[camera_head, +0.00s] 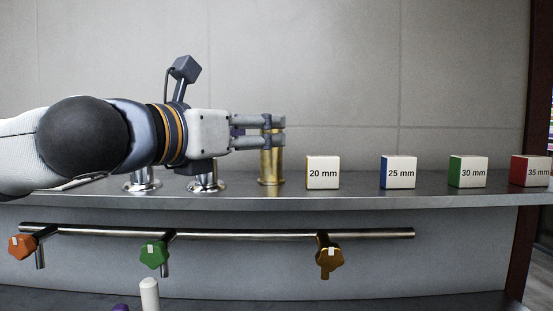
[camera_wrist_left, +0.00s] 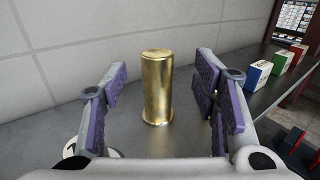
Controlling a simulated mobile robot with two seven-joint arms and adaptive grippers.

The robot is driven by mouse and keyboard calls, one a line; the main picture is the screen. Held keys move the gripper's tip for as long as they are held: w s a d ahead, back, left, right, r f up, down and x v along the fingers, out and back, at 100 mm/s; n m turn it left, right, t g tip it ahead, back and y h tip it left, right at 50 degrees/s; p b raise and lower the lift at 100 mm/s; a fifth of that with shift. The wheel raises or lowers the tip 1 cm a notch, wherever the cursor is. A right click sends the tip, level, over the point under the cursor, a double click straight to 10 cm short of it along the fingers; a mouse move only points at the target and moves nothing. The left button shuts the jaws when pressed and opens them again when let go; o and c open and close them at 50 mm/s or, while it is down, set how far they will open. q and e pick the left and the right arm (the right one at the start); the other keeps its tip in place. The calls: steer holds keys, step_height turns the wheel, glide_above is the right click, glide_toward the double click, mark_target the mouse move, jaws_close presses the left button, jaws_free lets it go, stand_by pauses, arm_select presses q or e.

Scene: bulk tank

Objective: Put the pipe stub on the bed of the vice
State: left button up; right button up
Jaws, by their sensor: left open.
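A brass-coloured cylinder (camera_head: 271,165), which looks like the pipe stub, stands upright on the grey shelf near the middle of the head view. It also stands upright in the left wrist view (camera_wrist_left: 157,88). My left gripper (camera_head: 276,132) reaches in from the left at the height of the stub's upper part. Its fingers are open, one on each side of the stub, with a visible gap on both sides in the left wrist view. Two shiny flanged metal pieces (camera_head: 142,182) (camera_head: 206,183) stand on the shelf, partly hidden by my left arm. I see no vice.
Boxes marked 20 mm (camera_head: 322,173), 25 mm (camera_head: 398,172), 30 mm (camera_head: 467,172) and 35 mm (camera_head: 531,171) stand to the right on the shelf (camera_head: 360,197). A wall rises behind. Below runs a rail (camera_head: 240,233) with coloured knobs.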

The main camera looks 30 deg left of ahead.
mark_target(264, 130)
arm_select(q)
steer(key=w, duration=0.3)
steer(key=w+b, duration=0.1)
steer(key=w, duration=0.1)
steer(key=shift+w+d, duration=0.25)
steer(key=shift+w, duration=0.05)
steer(key=shift+r, duration=0.2)
steer(key=shift+c, duration=0.7)
jaws_close()
